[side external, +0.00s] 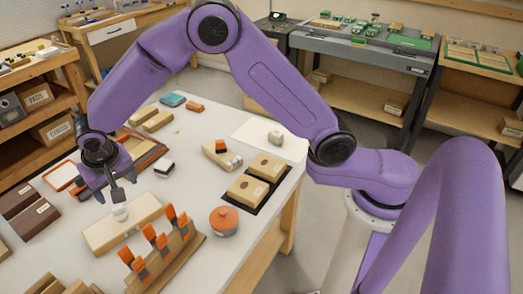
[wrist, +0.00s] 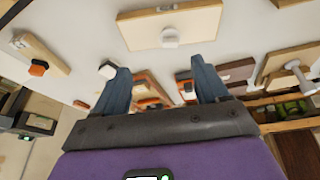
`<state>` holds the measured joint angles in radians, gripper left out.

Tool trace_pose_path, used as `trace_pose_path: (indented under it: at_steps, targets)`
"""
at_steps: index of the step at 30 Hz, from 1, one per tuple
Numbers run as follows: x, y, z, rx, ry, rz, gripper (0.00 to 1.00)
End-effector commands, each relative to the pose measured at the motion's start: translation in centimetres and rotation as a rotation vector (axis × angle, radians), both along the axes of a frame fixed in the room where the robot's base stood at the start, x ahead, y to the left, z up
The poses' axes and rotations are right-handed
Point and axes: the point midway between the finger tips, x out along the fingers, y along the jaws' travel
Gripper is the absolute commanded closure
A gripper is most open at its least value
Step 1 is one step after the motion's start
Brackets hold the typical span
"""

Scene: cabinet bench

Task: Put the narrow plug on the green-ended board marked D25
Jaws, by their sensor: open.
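My gripper (side external: 107,197) is open above the left part of the white table, near a beige panel with a white knob (side external: 120,212). In the wrist view, its two blue-grey fingers (wrist: 162,82) are spread apart with nothing held between them. The panel (wrist: 195,28) and its knob (wrist: 170,37) show beyond the fingers. I cannot make out a green-ended board or a D25 mark on the table. No part is clearly the narrow plug. A wooden block with an orange and dark piece (side external: 221,150) lies farther right; a similar block shows in the wrist view (wrist: 38,54).
A rack with several orange-topped pieces (side external: 168,250) and an orange-lidded pot (side external: 224,222) stand in front. Two tan boxes (side external: 248,189) sit on a black tray. A small white block (side external: 163,168) lies near my gripper. Green pieces sit on the back bench (side external: 370,44).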

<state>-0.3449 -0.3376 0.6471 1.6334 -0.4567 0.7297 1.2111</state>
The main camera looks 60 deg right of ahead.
Motion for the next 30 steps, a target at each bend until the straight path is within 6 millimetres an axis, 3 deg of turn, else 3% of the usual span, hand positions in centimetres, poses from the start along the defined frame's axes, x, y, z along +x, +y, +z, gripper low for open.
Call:
trace_pose_path:
  at_steps: [6,15,30]
  targets:
    - [-5.3,-3.0,3.4,-0.034,0.07,0.226,0.26]
    - [-13.9,-8.3,6.4,-0.07,0.163,0.55,0.26]
    - [-30.0,-19.6,8.0,-0.096,0.294,1.106,0.26]
